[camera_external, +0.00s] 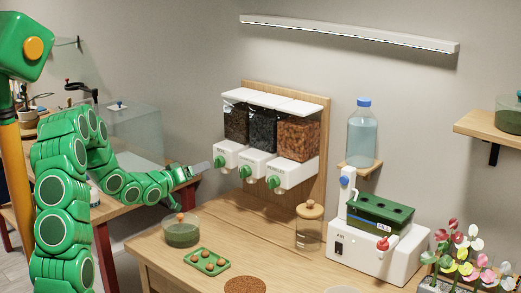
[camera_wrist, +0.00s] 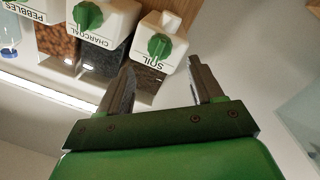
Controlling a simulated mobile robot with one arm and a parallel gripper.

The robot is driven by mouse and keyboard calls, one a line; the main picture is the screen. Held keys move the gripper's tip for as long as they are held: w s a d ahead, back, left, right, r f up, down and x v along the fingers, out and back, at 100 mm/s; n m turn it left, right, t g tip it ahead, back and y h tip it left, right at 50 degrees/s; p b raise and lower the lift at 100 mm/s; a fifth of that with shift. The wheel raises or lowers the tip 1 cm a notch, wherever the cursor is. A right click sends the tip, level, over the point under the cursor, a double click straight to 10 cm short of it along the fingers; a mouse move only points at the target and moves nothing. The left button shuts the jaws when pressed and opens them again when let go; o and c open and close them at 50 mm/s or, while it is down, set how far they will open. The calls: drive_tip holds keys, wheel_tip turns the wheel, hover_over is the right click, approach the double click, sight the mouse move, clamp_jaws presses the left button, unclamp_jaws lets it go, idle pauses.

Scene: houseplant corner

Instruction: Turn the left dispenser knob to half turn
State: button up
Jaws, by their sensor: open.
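The left dispenser, labelled SOIL, has a green knob (camera_external: 220,161) on its white front. The same knob (camera_wrist: 159,46) shows in the wrist view, where the picture is upside down. Its ridge looks roughly upright in that view, but I cannot tell its exact angle. My gripper (camera_external: 206,167) is just to the left of this knob in the external view. In the wrist view my gripper (camera_wrist: 163,68) is open, with its two fingers spread on either side below the knob. Nothing is between the fingers, and they look apart from the knob.
The charcoal knob (camera_external: 245,171) and pebbles knob (camera_external: 273,182) are close by on the right. A glass bowl (camera_external: 181,233), a green tray (camera_external: 208,261) and a lidded jar (camera_external: 309,228) stand on the wooden counter (camera_external: 262,213) below. A white machine (camera_external: 370,252) is further right.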

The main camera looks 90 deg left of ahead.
sight(218, 162)
drive_tip(key=x, duration=0.6)
drive_tip(key=shift+w+a, duration=0.15)
drive_tip(key=shift+w, duration=0.15)
drive_tip(key=c, duration=1.1)
drive_tip(key=shift+o, duration=0.2)
